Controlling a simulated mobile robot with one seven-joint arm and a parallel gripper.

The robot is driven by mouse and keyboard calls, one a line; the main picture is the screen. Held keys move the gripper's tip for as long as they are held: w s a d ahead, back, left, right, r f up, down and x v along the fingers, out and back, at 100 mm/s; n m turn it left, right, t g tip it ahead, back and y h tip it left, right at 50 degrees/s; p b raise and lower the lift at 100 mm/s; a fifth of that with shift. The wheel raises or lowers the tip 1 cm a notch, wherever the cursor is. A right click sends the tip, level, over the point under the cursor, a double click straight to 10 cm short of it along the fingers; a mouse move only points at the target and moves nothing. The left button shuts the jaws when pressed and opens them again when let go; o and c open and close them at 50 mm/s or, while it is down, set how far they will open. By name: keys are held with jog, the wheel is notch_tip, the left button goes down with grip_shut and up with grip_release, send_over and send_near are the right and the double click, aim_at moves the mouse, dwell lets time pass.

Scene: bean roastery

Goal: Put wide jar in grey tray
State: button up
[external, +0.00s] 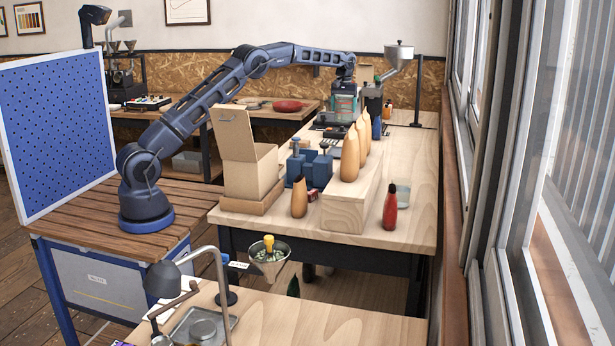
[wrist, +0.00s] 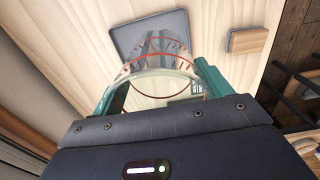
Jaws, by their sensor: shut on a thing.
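The wide jar (wrist: 158,66) is clear glass with red rings. My gripper (wrist: 162,86) is shut on it, with a green finger on each side of the jar. The jar (external: 345,106) also shows under my gripper (external: 344,88) in the external view, at the far part of the bench. The grey tray (wrist: 126,40) lies flat on the bench, and the jar's far end overlaps it in the wrist view. The tray (external: 322,125) shows below the jar in the external view. I cannot tell whether the jar touches the tray.
In the external view, tan bottles (external: 350,155) on a pale wooden block (external: 345,207), an open cardboard box (external: 250,170) and a red bottle (external: 390,208) stand nearer. A funnel stand (external: 419,95) is behind right.

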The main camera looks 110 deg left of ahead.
aim_at(343, 113)
notch_tip(343, 113, down, 16)
jog(key=shift+r, duration=0.2)
dwell(0.4)
jog(key=shift+f, duration=0.45)
jog(key=o, duration=1.1)
jog(key=shift+c, duration=0.2)
notch_tip(343, 113, up, 13)
jog(key=shift+f, duration=0.1)
notch_tip(343, 113, down, 13)
jog(key=shift+r, duration=0.3)
